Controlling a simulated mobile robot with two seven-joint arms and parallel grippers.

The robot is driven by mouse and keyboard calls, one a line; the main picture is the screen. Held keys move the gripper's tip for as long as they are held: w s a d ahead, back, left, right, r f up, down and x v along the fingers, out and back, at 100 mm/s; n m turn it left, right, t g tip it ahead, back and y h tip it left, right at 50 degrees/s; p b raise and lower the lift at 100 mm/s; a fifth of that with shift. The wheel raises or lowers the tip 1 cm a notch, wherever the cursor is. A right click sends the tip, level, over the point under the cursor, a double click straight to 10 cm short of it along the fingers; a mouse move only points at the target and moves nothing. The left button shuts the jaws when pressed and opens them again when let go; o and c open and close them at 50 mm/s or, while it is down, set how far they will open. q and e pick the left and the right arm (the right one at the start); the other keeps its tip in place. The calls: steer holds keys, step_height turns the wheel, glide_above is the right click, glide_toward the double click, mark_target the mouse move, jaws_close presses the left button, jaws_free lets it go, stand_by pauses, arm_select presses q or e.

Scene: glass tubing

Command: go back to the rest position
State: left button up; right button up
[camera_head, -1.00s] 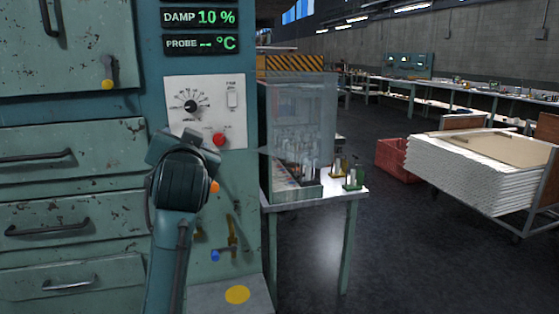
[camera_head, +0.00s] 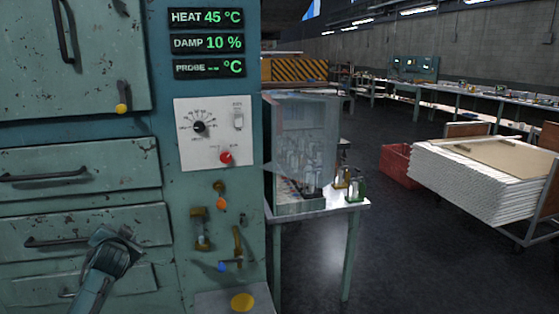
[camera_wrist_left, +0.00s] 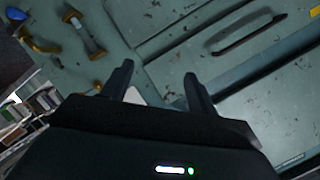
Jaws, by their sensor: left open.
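My left arm comes in at the lower left of the head view, and its wrist end (camera_head: 112,252) is in front of the lower drawers. In the left wrist view my left gripper (camera_wrist_left: 160,82) shows two dark fingers standing apart with nothing held between them. Green drawer fronts of the cabinet lie beyond the fingers. My right gripper is not in either view.
The green cabinet carries a white dial panel (camera_head: 214,134), a red button (camera_head: 226,158), brass valves (camera_head: 201,229) and a yellow disc (camera_head: 242,302). A table with a clear case (camera_head: 304,150) stands right of it.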

arm_select(q)
steer(key=w+d+r+n+t+h, duration=0.1)
steer(key=w+d+r+t+h, duration=0.25)
steer(key=d+r+h, duration=0.2)
steer(key=s+d+f+m+g+h, duration=0.1)
steer(key=s+d+f, duration=0.5)
steer(key=s+f, duration=0.3)
steer(key=s+d+f+g+h, duration=0.1)
steer(key=s+d+f+h, duration=0.1)
steer(key=s+d+f, duration=0.7)
steer(key=s+d+f+g, duration=0.1)
steer(key=s+d+f, duration=0.1)
steer(key=s, duration=0.5)
steer(key=s+d+f+g+h, duration=0.1)
steer(key=s+f, duration=0.3)
steer(key=s, duration=0.4)
steer(key=s+d+f+g, duration=0.1)
steer(key=s+d+f, duration=0.2)
steer(key=s, duration=0.4)
steer(key=shift+s+d+n+g+h, duration=0.15)
steer(key=shift+d+n+g+h, duration=0.2)
steer(key=shift+d, duration=0.25)
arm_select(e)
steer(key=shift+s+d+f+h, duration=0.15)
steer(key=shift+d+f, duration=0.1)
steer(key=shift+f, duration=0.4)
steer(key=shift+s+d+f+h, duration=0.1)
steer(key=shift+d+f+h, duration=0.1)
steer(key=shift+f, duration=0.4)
